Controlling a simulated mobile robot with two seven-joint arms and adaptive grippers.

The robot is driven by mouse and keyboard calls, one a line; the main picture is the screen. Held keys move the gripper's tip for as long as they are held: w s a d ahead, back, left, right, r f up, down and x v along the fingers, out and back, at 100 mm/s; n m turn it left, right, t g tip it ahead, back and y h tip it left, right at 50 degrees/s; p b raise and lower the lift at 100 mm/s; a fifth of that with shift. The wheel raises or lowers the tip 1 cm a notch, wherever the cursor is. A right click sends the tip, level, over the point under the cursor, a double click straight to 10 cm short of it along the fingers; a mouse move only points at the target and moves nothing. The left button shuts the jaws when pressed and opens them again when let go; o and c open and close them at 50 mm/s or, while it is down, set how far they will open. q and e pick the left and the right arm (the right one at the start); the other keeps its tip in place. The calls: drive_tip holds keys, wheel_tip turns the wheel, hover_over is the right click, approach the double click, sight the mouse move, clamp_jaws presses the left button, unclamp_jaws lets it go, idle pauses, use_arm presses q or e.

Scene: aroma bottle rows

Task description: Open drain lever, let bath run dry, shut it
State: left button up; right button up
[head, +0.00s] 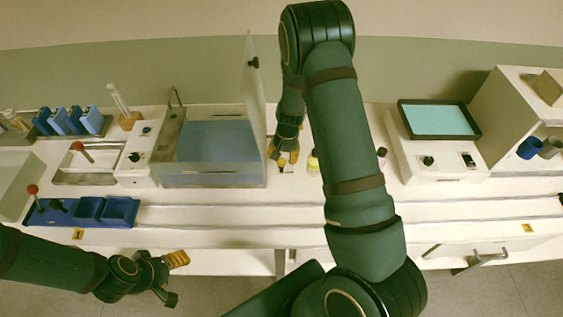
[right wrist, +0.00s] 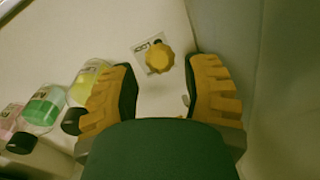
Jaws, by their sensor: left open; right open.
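The bath (head: 213,180) is a clear-walled tank at the centre left in the head view, with blue-grey liquid in it. My right gripper (head: 283,157) is open just right of the bath, pointing down. In its wrist view the open fingers (right wrist: 163,72) stand either side of the knob, with gaps, so it is not gripped. The knob is hard to make out in the head view. My left gripper (head: 172,278) is open and empty in front of the counter.
A tall clear panel (head: 251,75) rises at the bath's right edge. A blue rack (head: 118,211) lies front left. A screen device (head: 438,121) stands right.

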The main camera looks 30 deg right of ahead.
sight(282, 159)
drive_tip(key=shift+w+a+f, duration=0.15)
drive_tip(key=shift+f, duration=1.8)
clamp_jaws()
